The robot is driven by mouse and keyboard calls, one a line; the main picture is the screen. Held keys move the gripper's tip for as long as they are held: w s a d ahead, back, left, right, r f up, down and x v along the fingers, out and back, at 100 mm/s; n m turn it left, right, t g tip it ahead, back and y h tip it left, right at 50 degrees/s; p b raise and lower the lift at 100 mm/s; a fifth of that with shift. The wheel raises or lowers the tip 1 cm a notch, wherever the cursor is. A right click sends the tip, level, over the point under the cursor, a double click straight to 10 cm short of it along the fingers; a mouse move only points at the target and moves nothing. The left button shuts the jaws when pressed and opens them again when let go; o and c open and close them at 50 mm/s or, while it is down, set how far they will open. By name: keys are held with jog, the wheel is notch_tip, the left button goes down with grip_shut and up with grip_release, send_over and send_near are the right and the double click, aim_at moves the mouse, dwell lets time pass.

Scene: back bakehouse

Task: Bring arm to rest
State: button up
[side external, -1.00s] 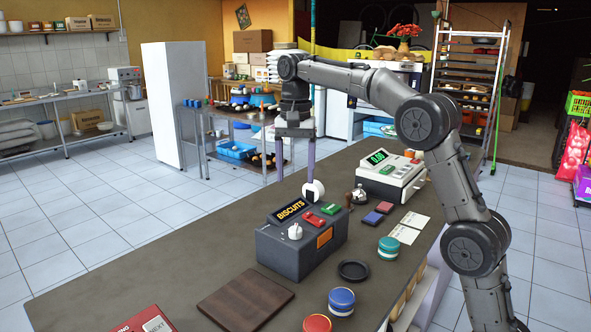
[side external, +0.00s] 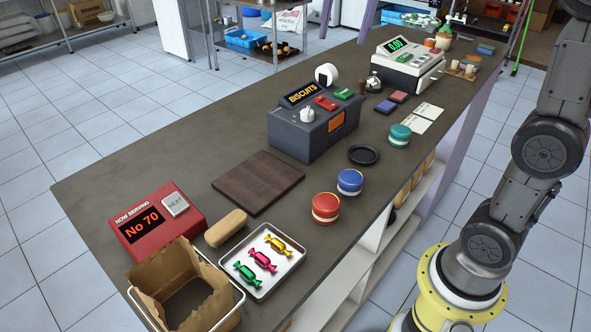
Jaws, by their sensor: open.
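My gripper is out of view. My arm (side external: 545,152) stands at the right edge, rising out of the top of the picture. Its round yellow base ring (side external: 428,300) is at the lower right, beside the counter. No part of the visible arm touches the things on the counter (side external: 130,185).
The counter holds a red number display (side external: 155,228), paper-lined basket (side external: 145,297), candy tray (side external: 288,262), brown board (side external: 240,190), red tin (side external: 325,215), blue tin (side external: 350,190), teal tin (side external: 399,138), dark biscuits machine (side external: 290,135) and white register (side external: 420,72). Floor is clear at left.

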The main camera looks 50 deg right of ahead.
jog(key=s+a+f+n+t, duration=0.1)
jog(key=s+a+f+n, duration=0.15)
jog(key=s+f, duration=0.4)
jog(key=s+a+f+n+t, duration=0.1)
jog(key=s+f+n+t, duration=0.2)
jog(key=s, duration=0.7)
notch_tip(320, 180, down, 7)
jog(key=s+n, duration=0.2)
jog(key=n, duration=0.3)
jog(key=shift+f+g, duration=0.2)
jog(key=shift+g, duration=0.1)
